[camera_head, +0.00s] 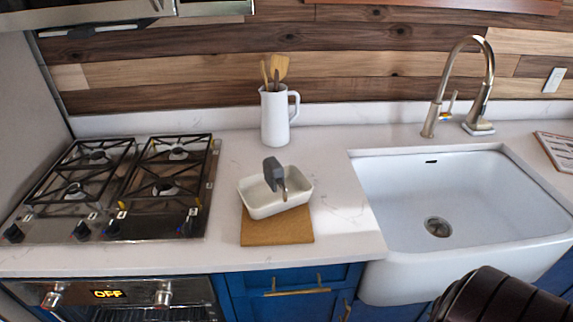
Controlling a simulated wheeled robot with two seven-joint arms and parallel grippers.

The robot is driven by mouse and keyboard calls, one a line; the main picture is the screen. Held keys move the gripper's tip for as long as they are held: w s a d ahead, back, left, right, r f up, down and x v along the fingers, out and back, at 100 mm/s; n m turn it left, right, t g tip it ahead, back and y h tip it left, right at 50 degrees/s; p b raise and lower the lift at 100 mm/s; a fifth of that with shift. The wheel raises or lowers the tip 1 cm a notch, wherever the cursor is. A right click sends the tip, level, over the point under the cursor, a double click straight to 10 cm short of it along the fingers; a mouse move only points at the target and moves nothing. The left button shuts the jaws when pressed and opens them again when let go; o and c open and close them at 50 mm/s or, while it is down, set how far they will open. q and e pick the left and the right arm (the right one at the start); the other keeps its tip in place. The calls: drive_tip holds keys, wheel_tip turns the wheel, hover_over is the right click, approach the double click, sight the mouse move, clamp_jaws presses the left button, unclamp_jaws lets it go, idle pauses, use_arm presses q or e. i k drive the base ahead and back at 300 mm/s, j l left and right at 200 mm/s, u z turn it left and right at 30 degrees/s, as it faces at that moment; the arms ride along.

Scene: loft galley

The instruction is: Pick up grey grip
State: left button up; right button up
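The grey grip (272,172) is a dark grey, blocky handle with a thin metal part at its lower right. It sits upright, slightly tilted, in a white rectangular dish (249,205) and rises above the rim. Its lower end is partly hidden by the dish. The dish rests on the rear part of a brown wooden board (277,234) on the counter. Neither of my grippers shows in the head view. A dark rounded part of my own arm is at the lower right corner, well away from the grip.
A white pitcher (275,118) with wooden utensils stands behind the dish. A gas stove (120,190) is to the left, and a white sink (400,190) with a tall faucet (478,95) to the right. Clear counter (335,215) lies between dish and sink.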

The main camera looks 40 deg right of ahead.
sight(273, 170)
drive_tip(key=z, duration=1.05)
